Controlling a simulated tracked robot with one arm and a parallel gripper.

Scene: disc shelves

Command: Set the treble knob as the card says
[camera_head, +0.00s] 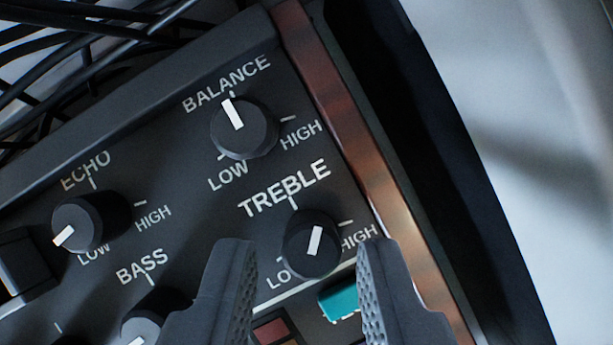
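The treble knob (311,245) is black with a white pointer line, below the TREBLE label (284,188) on a dark panel that is tilted in the picture. Its pointer aims up and slightly right, about midway between the top tick and the HIGH tick. My gripper (306,250) is open and empty, one finger to each side of the treble knob in the picture. The fingers look apart from the knob; I cannot tell their height above it. I see no card in this view.
The balance knob (243,129) points at its top tick, the echo knob (88,223) at LOW. The bass knob (153,318) is partly hidden by the left finger. A teal piece (340,301) lies below treble. A wooden side rail (335,110) edges the panel; black cables (80,50) lie upper left.

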